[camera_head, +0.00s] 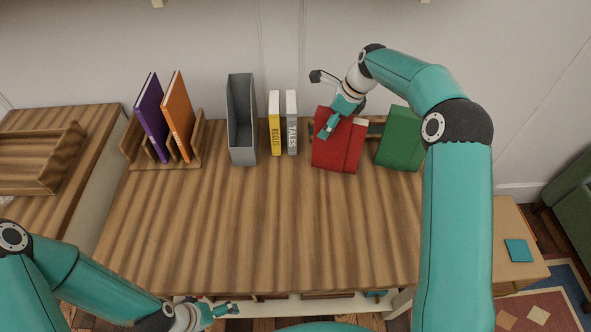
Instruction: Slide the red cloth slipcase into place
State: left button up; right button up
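The red cloth slipcase (332,155) stands slightly tilted toward the right of the table, with a darker line down its front. My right gripper (327,128) reaches down from above and overlaps its upper left part. Its fingers look close together, but I cannot tell whether they grip the slipcase or are only in front of it. A wooden holder (376,128) shows partly behind the slipcase, between it and a green book (399,138). My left gripper (228,309) is low in the picture, at the table's front edge, away from the books; its opening is unclear.
A grey upright file box (242,150), a yellow book (275,125) and a grey "TALES" book (292,123) stand left of the slipcase. A wooden rack (193,162) holds a purple book (150,115) and an orange book (178,115). The table's front and middle (250,225) are clear.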

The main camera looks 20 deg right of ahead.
jog(key=shift+r, duration=0.1)
jog(key=p+v, duration=0.5)
jog(key=v, duration=0.1)
jog(key=shift+s+d+r, duration=0.15)
jog(key=shift+r, duration=0.2)
jog(key=o, duration=0.3)
jog(key=shift+f, duration=0.1)
jog(key=v, duration=1.2)
jog(key=shift+d, duration=0.1)
